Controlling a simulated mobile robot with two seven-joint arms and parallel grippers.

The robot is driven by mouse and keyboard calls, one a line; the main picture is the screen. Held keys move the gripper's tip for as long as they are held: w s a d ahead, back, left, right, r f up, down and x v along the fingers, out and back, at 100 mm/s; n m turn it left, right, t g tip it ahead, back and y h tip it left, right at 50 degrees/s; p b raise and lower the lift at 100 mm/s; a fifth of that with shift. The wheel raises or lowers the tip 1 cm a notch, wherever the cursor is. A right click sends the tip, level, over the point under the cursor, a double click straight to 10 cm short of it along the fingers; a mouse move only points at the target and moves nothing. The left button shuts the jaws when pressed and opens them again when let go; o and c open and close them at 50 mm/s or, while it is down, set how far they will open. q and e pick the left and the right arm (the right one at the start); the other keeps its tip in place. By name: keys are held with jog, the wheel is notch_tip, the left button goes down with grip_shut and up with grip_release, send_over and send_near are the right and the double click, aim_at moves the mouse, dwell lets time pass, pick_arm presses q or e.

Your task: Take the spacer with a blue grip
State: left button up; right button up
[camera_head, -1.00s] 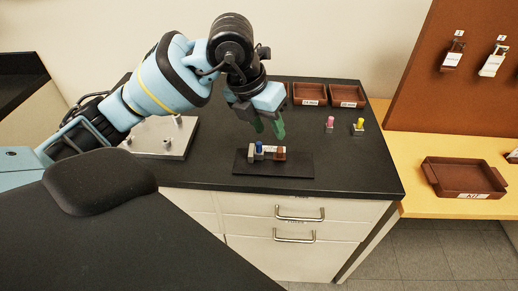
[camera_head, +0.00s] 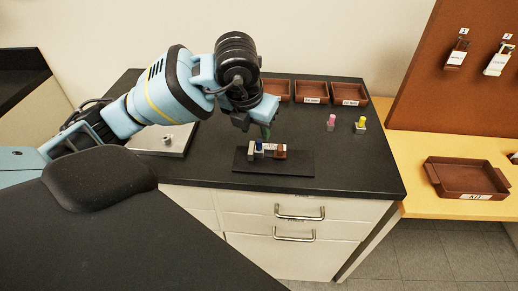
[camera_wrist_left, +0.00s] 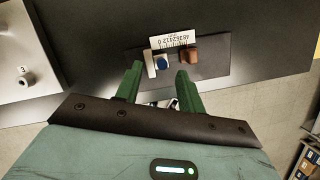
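The spacer with a blue grip (camera_head: 259,147) stands on a dark mat (camera_head: 300,163) near the front of the black bench. In the left wrist view its blue top (camera_wrist_left: 162,62) shows between a pale block (camera_wrist_left: 150,64) and a brown piece (camera_wrist_left: 190,54), with a white number label behind. My left gripper (camera_head: 266,133) hangs just above and behind the spacer. In the left wrist view its green fingers (camera_wrist_left: 158,85) are apart with nothing between them, and the blue grip lies just beyond their tips. My right gripper is not in view.
Brown trays (camera_head: 311,91) stand along the back of the bench. Spacers with a pink grip (camera_head: 331,122) and a yellow grip (camera_head: 360,125) stand at right. A grey plate with pegs (camera_head: 176,146) lies at left. A brown kit tray (camera_head: 468,178) is on the yellow side table.

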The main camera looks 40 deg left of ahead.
aim_at(259, 141)
pick_arm(q)
jog(key=x, duration=0.4)
jog(key=shift+s+d, duration=0.15)
jog(key=shift+d, duration=0.05)
grip_shut()
